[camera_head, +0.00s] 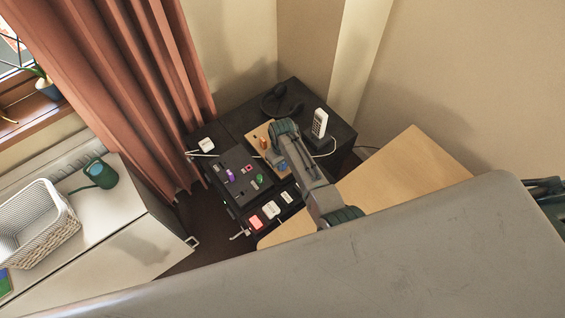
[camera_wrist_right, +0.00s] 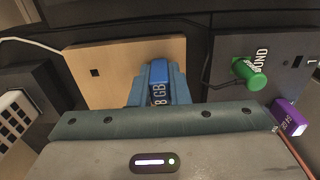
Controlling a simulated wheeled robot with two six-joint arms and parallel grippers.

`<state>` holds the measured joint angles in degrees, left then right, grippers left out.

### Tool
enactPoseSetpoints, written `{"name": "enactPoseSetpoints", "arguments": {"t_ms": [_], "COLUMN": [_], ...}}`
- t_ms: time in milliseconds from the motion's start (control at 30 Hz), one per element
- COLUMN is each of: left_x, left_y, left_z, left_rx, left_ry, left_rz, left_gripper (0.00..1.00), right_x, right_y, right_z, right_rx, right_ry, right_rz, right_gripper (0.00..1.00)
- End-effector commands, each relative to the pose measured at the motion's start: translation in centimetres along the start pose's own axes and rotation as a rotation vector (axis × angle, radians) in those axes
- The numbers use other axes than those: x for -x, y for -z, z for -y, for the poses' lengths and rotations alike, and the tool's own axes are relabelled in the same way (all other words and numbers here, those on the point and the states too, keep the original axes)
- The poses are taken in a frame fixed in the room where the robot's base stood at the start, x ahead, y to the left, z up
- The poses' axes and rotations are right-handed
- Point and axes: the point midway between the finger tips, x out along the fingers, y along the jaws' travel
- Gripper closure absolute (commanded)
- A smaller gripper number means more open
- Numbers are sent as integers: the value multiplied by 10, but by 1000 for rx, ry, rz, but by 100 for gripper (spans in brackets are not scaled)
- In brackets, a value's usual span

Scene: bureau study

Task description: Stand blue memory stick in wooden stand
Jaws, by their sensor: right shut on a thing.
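The blue memory stick (camera_wrist_right: 159,72), marked 8 GB, is between the fingers of my right gripper (camera_wrist_right: 157,92), which is shut on it. In the head view my right gripper (camera_head: 282,168) is at the near end of the wooden stand (camera_head: 256,136). In the right wrist view the wooden stand (camera_wrist_right: 112,62) is a flat tan board with a small square hole on its left part. The stick overlaps the board's right part there. Its lower end is hidden, so I cannot tell whether it touches the board or sits in a hole. My left gripper is not in view.
A dark panel (camera_head: 236,162) beside the stand holds a green stick (camera_wrist_right: 249,74) and a purple stick (camera_wrist_right: 290,117).

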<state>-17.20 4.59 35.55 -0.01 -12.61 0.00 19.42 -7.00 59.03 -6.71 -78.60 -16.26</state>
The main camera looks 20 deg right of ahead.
Motion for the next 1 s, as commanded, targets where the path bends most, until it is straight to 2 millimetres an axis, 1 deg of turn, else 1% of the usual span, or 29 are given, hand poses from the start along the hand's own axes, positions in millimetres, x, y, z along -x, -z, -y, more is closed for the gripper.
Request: {"name": "enactPoseSetpoints", "arguments": {"t_ms": [267,300,400,667,767,867,1000], "left_x": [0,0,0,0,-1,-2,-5], "left_y": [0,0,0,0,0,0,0], "left_z": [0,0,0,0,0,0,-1], "left_rx": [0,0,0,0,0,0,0], "left_ry": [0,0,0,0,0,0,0], "left_rz": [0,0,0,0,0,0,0], "left_gripper": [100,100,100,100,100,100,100], "right_x": [-1,-1,-1,-1,3,13,36], "right_y": [0,0,0,0,0,0,1], "right_z": [0,0,0,0,0,0,0], "right_rx": [0,0,0,0,0,0,0], "right_ry": [0,0,0,0,0,-1,-1], "right_rz": [0,0,0,0,0,-2,-4], "right_gripper": [100,77,59,59,59,59,59]}}
